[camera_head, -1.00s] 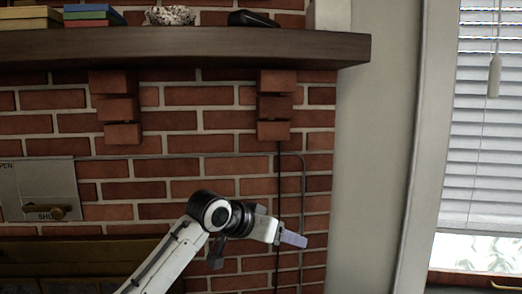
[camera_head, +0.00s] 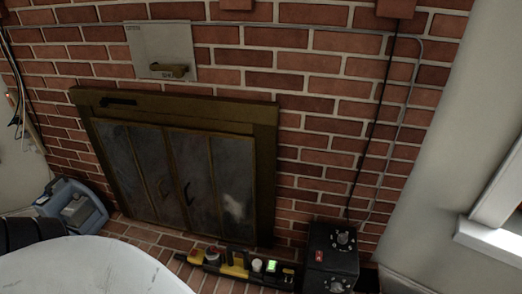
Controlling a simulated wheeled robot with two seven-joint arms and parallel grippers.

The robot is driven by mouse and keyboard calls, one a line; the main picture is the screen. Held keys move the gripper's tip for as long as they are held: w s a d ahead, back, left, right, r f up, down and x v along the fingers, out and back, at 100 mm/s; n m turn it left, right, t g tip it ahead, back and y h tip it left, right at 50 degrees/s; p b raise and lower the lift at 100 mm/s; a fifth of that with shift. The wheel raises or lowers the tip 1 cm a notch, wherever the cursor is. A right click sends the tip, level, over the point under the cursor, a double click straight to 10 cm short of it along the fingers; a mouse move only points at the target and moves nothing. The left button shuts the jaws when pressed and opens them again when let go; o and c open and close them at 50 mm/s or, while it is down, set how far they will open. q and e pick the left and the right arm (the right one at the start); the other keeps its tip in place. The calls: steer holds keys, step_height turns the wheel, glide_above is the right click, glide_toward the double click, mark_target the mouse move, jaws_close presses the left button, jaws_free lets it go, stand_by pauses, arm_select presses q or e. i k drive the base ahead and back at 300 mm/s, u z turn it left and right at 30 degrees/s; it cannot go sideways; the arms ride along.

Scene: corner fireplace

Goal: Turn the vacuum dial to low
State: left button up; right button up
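A black box (camera_head: 330,262) with silver dials (camera_head: 343,237) on its face and a small red switch (camera_head: 319,256) stands on the hearth at the bottom right. I cannot read the dial markings or tell whether this box belongs to the vacuum. A blue and grey machine (camera_head: 74,207) stands on the floor at the far left, partly hidden; I see no dial on it. Neither gripper is in view. A large white rounded part, probably mine, fills the bottom left.
A fireplace with closed glass doors (camera_head: 152,172) stands in the brick wall. A metal plate with a brass handle (camera_head: 168,71) is above it. A yellow and black strip of items (camera_head: 232,266) lies on the hearth beside the box. A cable runs up the wall.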

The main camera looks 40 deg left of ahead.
mark_target(288, 272)
steer(key=z, duration=0.05)
steer(key=i, duration=0.95)
steer(key=u, duration=2.25)
